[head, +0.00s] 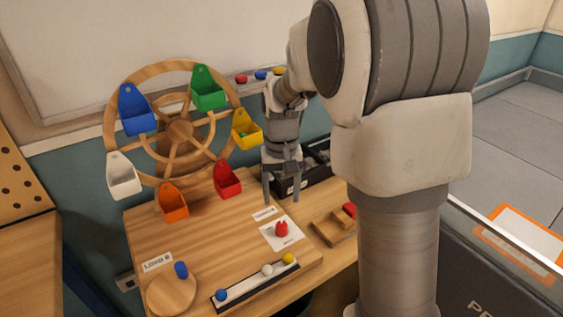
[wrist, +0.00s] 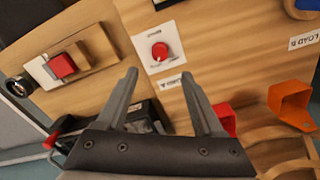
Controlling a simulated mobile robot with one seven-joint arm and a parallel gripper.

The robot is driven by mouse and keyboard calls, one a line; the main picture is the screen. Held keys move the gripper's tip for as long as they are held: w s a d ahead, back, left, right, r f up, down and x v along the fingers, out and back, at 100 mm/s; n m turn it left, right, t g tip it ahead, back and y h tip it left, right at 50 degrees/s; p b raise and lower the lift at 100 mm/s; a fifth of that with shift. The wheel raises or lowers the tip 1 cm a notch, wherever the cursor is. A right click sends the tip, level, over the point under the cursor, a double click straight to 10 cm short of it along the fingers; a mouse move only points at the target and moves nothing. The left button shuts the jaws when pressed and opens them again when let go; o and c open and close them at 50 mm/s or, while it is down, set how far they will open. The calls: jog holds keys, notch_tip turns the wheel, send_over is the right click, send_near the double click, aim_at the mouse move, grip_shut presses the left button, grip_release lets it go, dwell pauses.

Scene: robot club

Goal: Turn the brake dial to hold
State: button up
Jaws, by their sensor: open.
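The brake dial (head: 281,229) is a small red knob on a white square plate on the wooden table. In the wrist view the red dial (wrist: 160,51) sits ahead of the fingertips, near the top middle, with small print on its plate that I cannot read. My gripper (head: 282,198) points down above the table, just behind and left of the dial in the head view. Its two fingers (wrist: 160,75) are apart with nothing between them. The dial is apart from both fingers.
A wooden wheel (head: 178,131) with several coloured buckets stands at the back left. A tray with coloured balls (head: 247,286) lies at the front edge. A red block on a wooden base (wrist: 62,65) is beside the dial. A black box (head: 318,172) stands behind.

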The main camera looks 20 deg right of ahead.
notch_tip(320, 180, up, 8)
jog(key=p, duration=0.1)
jog(key=shift+f, duration=0.1)
dwell(0.3)
jog(key=s+r+t+p, duration=0.2)
jog(key=s+r+p, duration=0.3)
jog(key=s+r, duration=0.3)
jog(key=s+r+n+t+p, duration=0.1)
jog(key=s+r+t+p, duration=0.2)
jog(key=s, duration=0.9)
jog(key=shift+s+r+n+t+p, duration=0.3)
jog(key=shift+r+p, duration=0.65)
jog(key=shift+r, duration=1.45)
